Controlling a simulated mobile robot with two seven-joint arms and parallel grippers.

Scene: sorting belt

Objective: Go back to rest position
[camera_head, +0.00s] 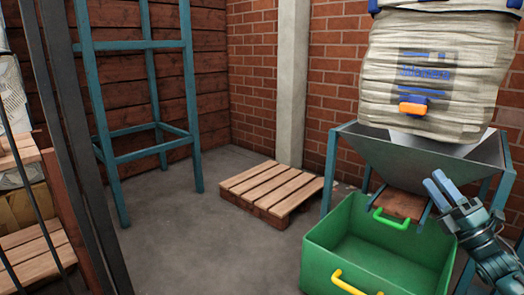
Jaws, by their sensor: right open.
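My right gripper (435,182) comes in from the lower right, with its two blue fingers slightly parted and nothing between them. It shows beside the hopper and above the right rim of the green crate in the picture. The part of the crate's inside that I see looks empty. My left gripper is not in view.
A large woven sack (385,97) with an orange outlet sits over the grey metal hopper (395,160). A wooden pallet (270,190) lies by the brick wall. A teal frame (190,110) and dark posts stand left. The concrete floor (200,240) between is clear.

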